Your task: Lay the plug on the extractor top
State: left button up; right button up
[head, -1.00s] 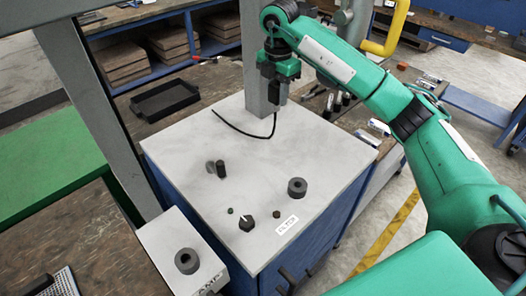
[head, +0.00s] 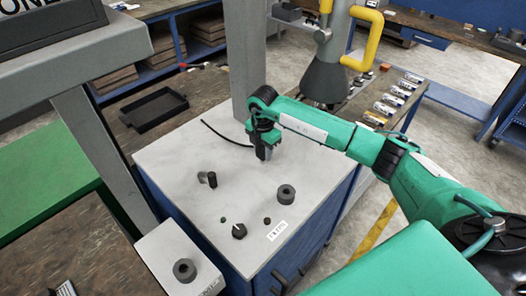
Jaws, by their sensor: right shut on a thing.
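The extractor is a blue box with a pale grey top (head: 190,155) in the middle of the head view. My right gripper (head: 264,136) is over the back right part of this top, pointing down, shut on the dark plug (head: 264,152). The gripper hides part of the plug. A black cord (head: 222,135) runs left from the plug over the back of the top. The plug is low and close to the surface; I cannot tell whether it touches. My left gripper is not in view.
A grey column (head: 243,60) rises behind. A yellow-handled hood (head: 325,75) hangs at the back right. The surface left of the plug is mostly clear.

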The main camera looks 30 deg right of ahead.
jog(key=shift+f, duration=0.6)
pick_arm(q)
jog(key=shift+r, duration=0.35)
pick_arm(e)
jog(key=shift+f, duration=0.25)
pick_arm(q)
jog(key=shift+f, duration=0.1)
pick_arm(e)
jog(key=shift+f, duration=0.1)
jog(key=o, duration=1)
jog(key=shift+r, duration=0.25)
notch_tip(320, 180, up, 11)
jog(key=b, duration=0.4)
jog(key=shift+f+b, duration=0.2)
jog(key=shift+b, duration=0.15)
jog(key=shift+r, duration=0.6)
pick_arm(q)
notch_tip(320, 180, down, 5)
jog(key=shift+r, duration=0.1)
